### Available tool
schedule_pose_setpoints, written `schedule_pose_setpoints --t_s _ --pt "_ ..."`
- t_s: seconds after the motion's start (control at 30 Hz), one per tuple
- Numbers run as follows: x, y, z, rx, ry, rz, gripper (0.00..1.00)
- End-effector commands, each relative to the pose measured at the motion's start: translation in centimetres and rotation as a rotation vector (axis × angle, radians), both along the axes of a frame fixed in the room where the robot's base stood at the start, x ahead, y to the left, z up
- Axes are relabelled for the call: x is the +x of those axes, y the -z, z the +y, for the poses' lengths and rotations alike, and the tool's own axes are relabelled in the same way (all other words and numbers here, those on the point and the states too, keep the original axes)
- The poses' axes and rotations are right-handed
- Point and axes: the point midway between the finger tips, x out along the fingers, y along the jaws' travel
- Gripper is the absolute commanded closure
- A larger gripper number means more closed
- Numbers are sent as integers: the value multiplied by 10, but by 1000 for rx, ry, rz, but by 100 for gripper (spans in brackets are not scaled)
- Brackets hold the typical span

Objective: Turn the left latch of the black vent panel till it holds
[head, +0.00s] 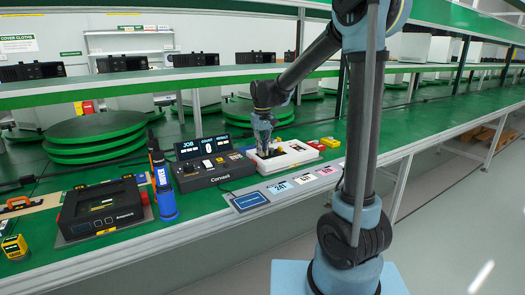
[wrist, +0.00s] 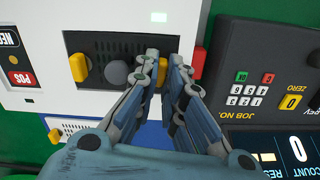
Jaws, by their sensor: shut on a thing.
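The black vent panel (wrist: 135,46) is set in a white housing in the wrist view, which shows the scene upside down. A yellow latch (wrist: 78,67) and a grey round knob (wrist: 117,73) show on its picture-left half. My gripper (wrist: 168,62) is shut on this latch. The fingers hide much of it, so its exact angle is hard to tell. In the head view my gripper (head: 262,152) reaches down onto the white housing (head: 290,156).
A dark counter console (head: 213,168) stands close to the left of the housing in the head view. A blue bottle-like tool (head: 165,197) and a black device (head: 103,208) are further left. Label cards (head: 303,178) lie along the front edge.

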Motion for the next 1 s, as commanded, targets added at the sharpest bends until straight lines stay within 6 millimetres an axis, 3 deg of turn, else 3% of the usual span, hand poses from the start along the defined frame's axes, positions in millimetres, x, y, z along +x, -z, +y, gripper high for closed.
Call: schedule_pose_setpoints --t_s 0.6,1.0 --pt "0 0 0 -1 516 0 100" --pt "0 0 0 -1 681 0 100"
